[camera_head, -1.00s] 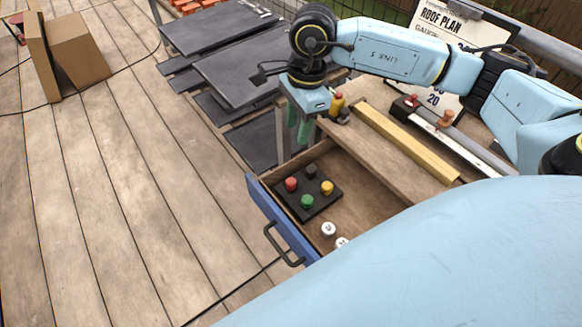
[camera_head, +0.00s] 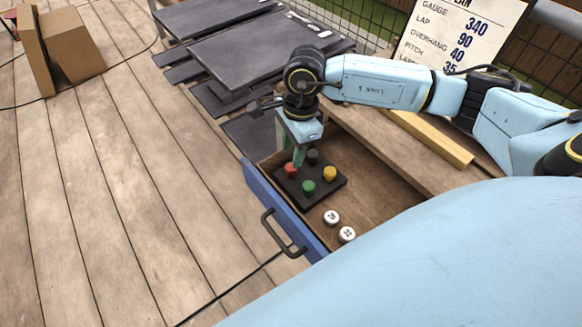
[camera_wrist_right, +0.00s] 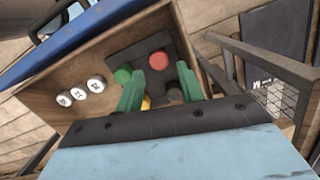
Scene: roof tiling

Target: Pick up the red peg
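The red peg (camera_head: 291,170) stands in a dark square block (camera_head: 322,196) inside the open drawer. Green (camera_head: 308,187), yellow (camera_head: 329,174) and dark (camera_head: 312,157) pegs stand in the same block. My right gripper (camera_head: 299,155) is above the drawer, its green fingers pointing down close to the red peg. In the right wrist view the fingers (camera_wrist_right: 160,72) are apart, with the red peg (camera_wrist_right: 158,60) just beyond the gap between their tips. Nothing is held. The yellow peg is partly hidden behind a finger there. My left gripper is not in view.
The wooden drawer has a blue front (camera_head: 283,214) with a dark handle (camera_head: 284,236). White marked discs (camera_head: 331,217) lie in it. A wooden bench top (camera_head: 385,140) with a yellow bar (camera_head: 430,138) adjoins it. Dark slabs (camera_head: 235,50) are stacked behind. The deck at left is mostly clear.

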